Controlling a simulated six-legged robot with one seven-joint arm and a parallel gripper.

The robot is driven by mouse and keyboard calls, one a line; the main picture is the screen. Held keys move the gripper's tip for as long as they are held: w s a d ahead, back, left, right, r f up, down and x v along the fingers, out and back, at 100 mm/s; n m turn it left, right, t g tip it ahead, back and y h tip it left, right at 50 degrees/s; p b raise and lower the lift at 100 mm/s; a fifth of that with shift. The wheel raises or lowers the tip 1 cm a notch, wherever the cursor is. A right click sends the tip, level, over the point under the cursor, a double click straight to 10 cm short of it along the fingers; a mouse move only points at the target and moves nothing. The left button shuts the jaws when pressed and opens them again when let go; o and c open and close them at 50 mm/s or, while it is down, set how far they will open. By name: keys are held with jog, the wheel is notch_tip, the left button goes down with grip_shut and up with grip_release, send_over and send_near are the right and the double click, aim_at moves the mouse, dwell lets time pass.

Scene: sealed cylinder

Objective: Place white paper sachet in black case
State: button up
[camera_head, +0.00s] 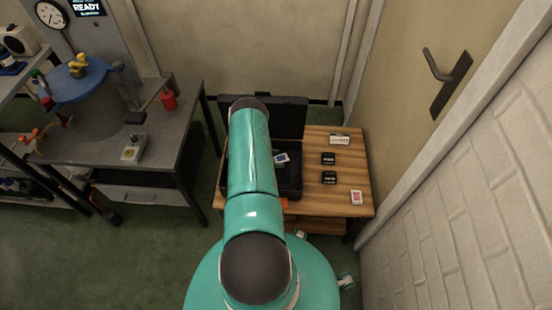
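The black case (293,117) stands open on the wooden table, its lid raised at the back. My teal arm crosses in front and hides much of its left and middle. A small white and blue item (281,158) shows at the case's inside, beside my arm. A white packet (340,139) with dark print lies on the table right of the case, near the back. A white and pink packet (357,197) lies at the front right. Print is too small to tell which is the paper sachet. My gripper is hidden behind my arm.
Two black packets (329,159) (329,178) lie on the wooden table (346,210) between the white ones. A door with a handle (447,80) and a white brick wall (460,220) bound the right. A grey workbench (165,135) stands left, with green floor between.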

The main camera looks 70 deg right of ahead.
jog(key=shift+r, duration=0.1)
jog(key=shift+w+r, duration=0.1)
jog(key=shift+r, duration=0.05)
jog(key=v, duration=1.1)
jog(key=shift+w+a+r, duration=0.2)
jog(key=shift+w, duration=0.05)
